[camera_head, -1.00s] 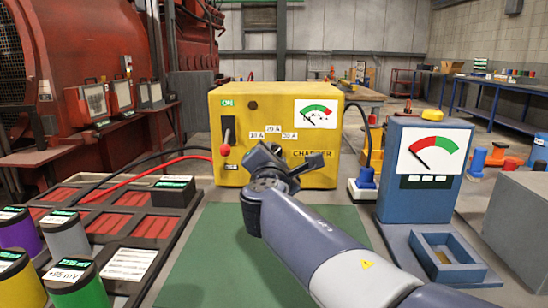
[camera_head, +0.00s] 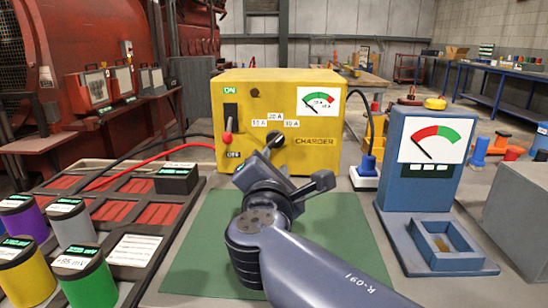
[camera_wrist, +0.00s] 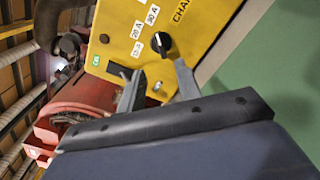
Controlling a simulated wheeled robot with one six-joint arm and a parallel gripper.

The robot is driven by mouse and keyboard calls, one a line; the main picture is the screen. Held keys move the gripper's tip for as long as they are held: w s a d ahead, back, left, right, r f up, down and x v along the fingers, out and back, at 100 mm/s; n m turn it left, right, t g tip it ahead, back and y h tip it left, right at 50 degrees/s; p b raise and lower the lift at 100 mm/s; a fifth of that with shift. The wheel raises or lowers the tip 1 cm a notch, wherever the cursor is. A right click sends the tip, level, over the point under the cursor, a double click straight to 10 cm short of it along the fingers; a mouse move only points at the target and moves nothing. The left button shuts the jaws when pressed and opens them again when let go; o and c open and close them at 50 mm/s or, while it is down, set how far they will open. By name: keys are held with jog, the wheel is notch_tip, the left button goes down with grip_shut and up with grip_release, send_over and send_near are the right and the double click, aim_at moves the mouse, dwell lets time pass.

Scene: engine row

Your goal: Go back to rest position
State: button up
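My gripper (camera_head: 266,158) is in front of the yellow charger (camera_head: 232,164), at the lower middle of its face. In the wrist view my gripper (camera_wrist: 159,66) has its two grey fingers apart with nothing between them. The charger's black selector knob (camera_wrist: 161,43) shows just beyond the fingertips, apart from them. In the head view the knob (camera_head: 275,139) is partly behind my gripper. The charger's lever with a red ball (camera_head: 228,139) sits left of the knob, its ball between the ON and OFF labels, nearer OFF.
A green mat (camera_head: 205,265) lies clear below my arm. At left are a red-celled tray (camera_head: 130,217) and several coloured cylinders, including a green one (camera_head: 90,288). A blue gauge stand (camera_head: 405,185) stands at right, a grey block (camera_head: 515,205) beyond it. A red cable (camera_head: 140,168) runs to the charger.

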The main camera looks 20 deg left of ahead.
aim_at(277, 142)
dwell(0.3)
jog(key=b+x, duration=0.1)
jog(key=x, duration=0.8)
jog(key=shift+w+a, duration=0.1)
jog(key=shift+w, duration=0.1)
jog(key=shift+w+a, duration=0.15)
jog(key=shift+w, duration=0.5)
jog(key=shift+s, duration=0.15)
